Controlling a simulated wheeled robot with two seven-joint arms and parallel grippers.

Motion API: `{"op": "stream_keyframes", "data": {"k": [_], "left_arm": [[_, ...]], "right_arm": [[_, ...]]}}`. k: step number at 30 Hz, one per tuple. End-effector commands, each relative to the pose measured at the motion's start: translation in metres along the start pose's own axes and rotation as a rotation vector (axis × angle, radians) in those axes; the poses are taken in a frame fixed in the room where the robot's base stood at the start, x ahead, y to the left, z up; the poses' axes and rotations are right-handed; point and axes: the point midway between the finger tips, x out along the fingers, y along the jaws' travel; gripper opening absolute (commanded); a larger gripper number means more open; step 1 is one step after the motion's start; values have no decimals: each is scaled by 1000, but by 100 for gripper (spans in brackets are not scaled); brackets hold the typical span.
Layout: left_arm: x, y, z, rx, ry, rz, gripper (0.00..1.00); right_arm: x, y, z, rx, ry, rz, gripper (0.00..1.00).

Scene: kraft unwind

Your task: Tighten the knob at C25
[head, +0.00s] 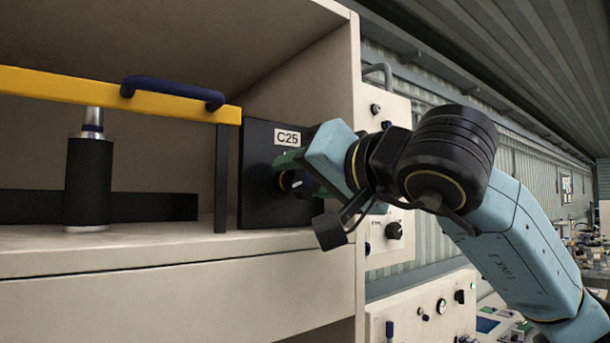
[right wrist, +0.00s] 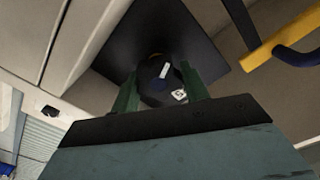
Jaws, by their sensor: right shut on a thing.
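The C25 label (head: 287,137) is on a black panel (head: 262,205) at the right end of the shelf. The knob also shows in the right wrist view (right wrist: 160,82), between two green fingers. My right gripper (head: 287,172) reaches in from the right and is shut on the knob, one finger on either side. In the head view the gripper partly hides the knob. My left gripper is not in view.
A yellow bar (head: 60,86) with a blue handle (head: 172,90) runs across the shelf, left of the panel. A black roller (head: 88,180) stands below it. A control box with knobs (head: 392,232) is on the wall behind my right arm.

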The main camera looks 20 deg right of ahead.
Motion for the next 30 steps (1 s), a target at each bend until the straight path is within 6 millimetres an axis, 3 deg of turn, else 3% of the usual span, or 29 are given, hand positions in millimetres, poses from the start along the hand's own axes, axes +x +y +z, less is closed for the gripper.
{"op": "stream_keyframes", "data": {"k": [14,30], "left_arm": [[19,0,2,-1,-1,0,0],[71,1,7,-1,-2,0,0]], "right_arm": [[0,2,2,127,3,-1,22],[-1,5,4,615,2,-2,22]]}}
